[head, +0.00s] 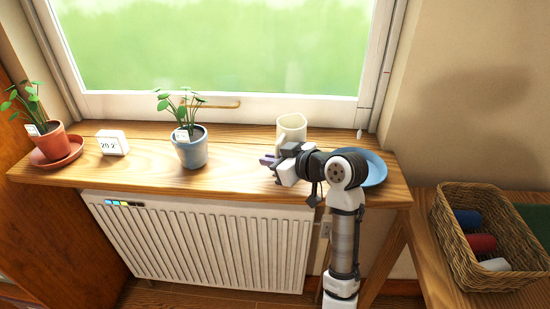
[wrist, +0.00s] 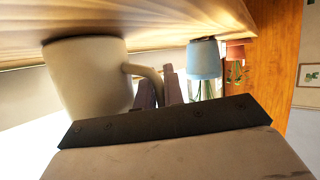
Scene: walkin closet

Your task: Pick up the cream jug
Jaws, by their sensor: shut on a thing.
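The cream jug (head: 291,127) is upright at the windowsill, behind my gripper (head: 268,161) in the head view. My gripper hides its lower part there. In the wrist view, which is turned nearly upside down, the jug (wrist: 88,75) is large at left, with its base close to the wooden sill. Its curved handle (wrist: 148,74) reaches to the fingers of my gripper (wrist: 161,88), which are shut on the handle. I cannot tell whether the base touches the sill.
On the wooden sill (head: 235,171) are a blue potted plant (head: 191,152), a white digital display (head: 112,142) and a terracotta potted plant (head: 52,143). A blue plate (head: 375,168) lies right, behind my arm. A wicker basket (head: 459,252) stands lower right. The window is behind.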

